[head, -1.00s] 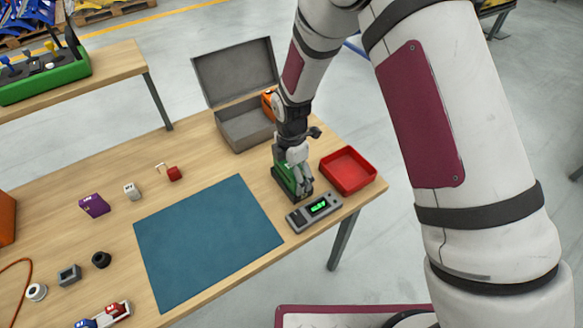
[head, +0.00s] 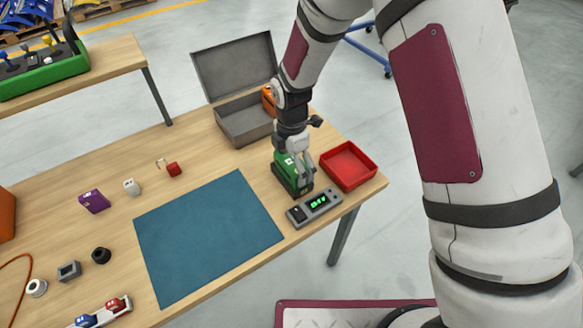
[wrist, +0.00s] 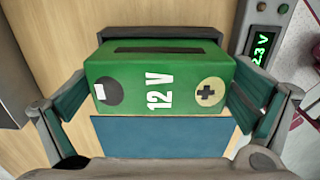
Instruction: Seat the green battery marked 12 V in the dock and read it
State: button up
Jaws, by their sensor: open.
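The green battery (wrist: 160,78) marked 12 V sits upright in the dark dock (wrist: 160,32), whose edge shows behind it in the wrist view. In the head view the battery (head: 286,170) stands beside the grey meter (head: 298,214). The meter's lit green display (wrist: 262,48) is partly cut off in the wrist view, where "2.3 V" can be read. My gripper (wrist: 155,112) is open, with one finger on each side of the battery and gaps showing between. In the head view my gripper (head: 299,165) is just over the battery and hides part of it.
A red tray (head: 349,167) stands right of the dock, and an open grey case (head: 243,122) stands behind. A blue mat (head: 207,235) lies clear at the left. Small blocks, including a purple one (head: 94,202), lie farther left. The table edge is close in front of the meter.

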notch_tip(320, 180, up, 10)
jog(key=shift+f+b, duration=0.1)
jog(key=shift+b, duration=0.4)
jog(key=s+d+r+m+t, duration=0.1)
jog(key=s+d+r+m, duration=0.4)
jog(key=r, duration=0.4)
jog(key=s+d+r+m+t, duration=0.1)
jog(key=s+d+r+m, duration=0.1)
jog(key=d+r+m, duration=0.5)
jog(key=s+d+r+m+t, duration=0.1)
jog(key=s+d+r+m, duration=0.2)
jog(key=s+m, duration=0.3)
jog(key=s+d+r+m+t, duration=0.2)
jog(key=s+d+m, duration=0.3)
jog(key=s, duration=0.5)
jog(key=shift+s+d+r+m, duration=0.15)
jog(key=shift+r+m, duration=0.65)
jog(key=shift+m, duration=0.1)
dwell(0.7)
